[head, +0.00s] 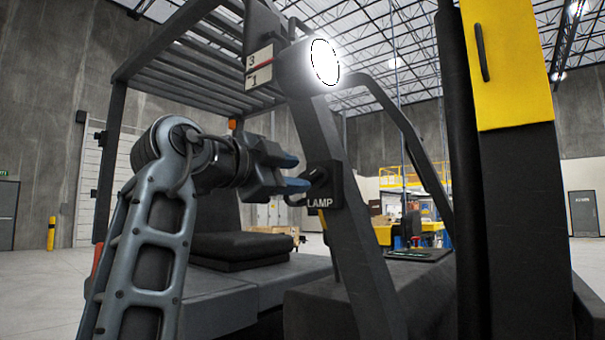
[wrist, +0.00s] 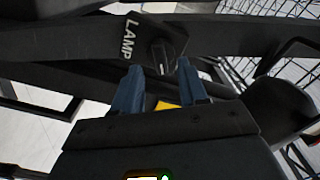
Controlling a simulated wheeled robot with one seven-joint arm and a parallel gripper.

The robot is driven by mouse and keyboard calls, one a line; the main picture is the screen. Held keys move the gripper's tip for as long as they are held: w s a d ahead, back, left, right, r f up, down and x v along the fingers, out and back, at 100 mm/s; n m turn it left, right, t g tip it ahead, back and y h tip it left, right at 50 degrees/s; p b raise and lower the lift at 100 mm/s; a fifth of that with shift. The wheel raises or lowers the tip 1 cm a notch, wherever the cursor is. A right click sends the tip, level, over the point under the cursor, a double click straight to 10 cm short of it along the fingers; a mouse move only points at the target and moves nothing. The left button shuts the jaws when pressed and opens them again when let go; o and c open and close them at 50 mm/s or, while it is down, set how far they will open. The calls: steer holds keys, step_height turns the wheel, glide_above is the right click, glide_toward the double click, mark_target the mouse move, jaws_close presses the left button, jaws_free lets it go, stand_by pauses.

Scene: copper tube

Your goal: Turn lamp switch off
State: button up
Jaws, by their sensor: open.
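The lamp switch is a dark knob (head: 318,175) on a black plate labelled LAMP (head: 336,188), fixed to the forklift's slanted post. In the wrist view the plate (wrist: 130,38) is at the top, with the knob (wrist: 160,52) just beyond my fingertips. The lamp (head: 324,62) above it on the same post glows bright white. My gripper (head: 296,172) is open, its two blue fingers pointing at the switch. In the wrist view my gripper (wrist: 157,70) has the knob roughly between and ahead of its tips. I cannot tell whether a finger touches it.
The slanted post (head: 350,230) runs below the plate. A black seat (head: 225,250) is behind my arm. A thick black mast with a yellow panel (head: 500,70) stands at the right. A curved bar (head: 405,125) lies behind the post.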

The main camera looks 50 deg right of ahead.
mark_target(308, 177)
steer(key=shift+w+d+p, duration=0.1)
steer(key=shift+d+p, duration=0.2)
steer(key=shift+d, duration=1.8)
jaws_close()
